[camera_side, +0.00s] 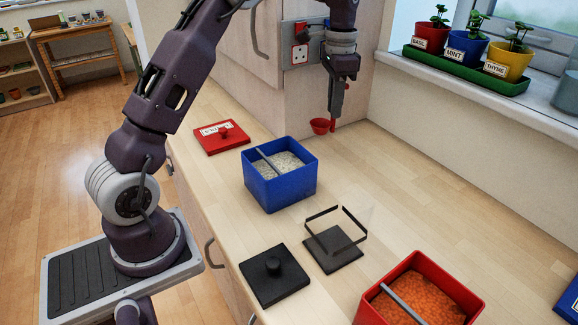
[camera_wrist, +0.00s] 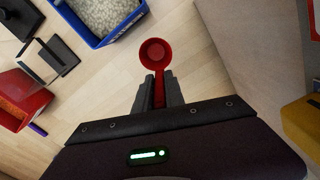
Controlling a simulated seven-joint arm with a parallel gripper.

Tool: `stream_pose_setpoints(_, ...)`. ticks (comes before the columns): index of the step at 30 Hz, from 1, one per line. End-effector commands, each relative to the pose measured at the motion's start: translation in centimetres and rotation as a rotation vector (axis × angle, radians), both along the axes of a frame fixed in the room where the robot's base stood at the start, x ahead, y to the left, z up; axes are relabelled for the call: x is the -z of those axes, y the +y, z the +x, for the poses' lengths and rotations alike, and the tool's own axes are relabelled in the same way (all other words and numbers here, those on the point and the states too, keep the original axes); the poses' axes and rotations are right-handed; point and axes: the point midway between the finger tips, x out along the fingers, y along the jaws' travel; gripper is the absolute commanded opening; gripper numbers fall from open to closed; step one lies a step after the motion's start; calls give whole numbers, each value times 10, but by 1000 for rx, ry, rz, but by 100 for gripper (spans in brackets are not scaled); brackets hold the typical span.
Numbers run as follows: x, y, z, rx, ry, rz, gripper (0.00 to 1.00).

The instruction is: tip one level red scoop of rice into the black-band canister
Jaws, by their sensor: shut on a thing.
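My gripper (camera_side: 337,106) is shut on the handle of the red scoop (camera_side: 320,126) and holds it above the counter, behind and right of the blue bin. In the wrist view my gripper (camera_wrist: 159,88) has the handle between its fingers, and the scoop's round bowl (camera_wrist: 155,52) shows bare red inside, with no rice visible. The blue bin (camera_side: 283,190) holds pale rice (camera_side: 283,163) and has a grey bar across its top. The clear black-band canister (camera_side: 362,238) stands open in front of the blue bin; no rice shows in it.
A black knobbed lid (camera_side: 273,277) lies left of the canister. A red lid (camera_side: 221,137) lies behind the blue bin. A red bin (camera_side: 478,306) of orange grains stands front right. Potted herbs (camera_side: 468,46) line the sill. The counter right of the blue bin is clear.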

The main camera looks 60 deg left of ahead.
Motion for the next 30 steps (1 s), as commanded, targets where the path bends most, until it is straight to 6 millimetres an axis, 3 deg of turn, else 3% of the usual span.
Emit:
stream_pose_setpoints(9,-3,1,-4,-15,-1,1,0)
stream_pose_setpoints(11,-12,2,-14,-50,-3,1,0)
stream_pose_setpoints(16,-43,7,-67,-228,-14,2,0)
stream_pose_setpoints(21,-60,5,-111,-375,-20,-3,0)
stream_pose_setpoints(30,-62,4,-120,-404,-21,-4,0)
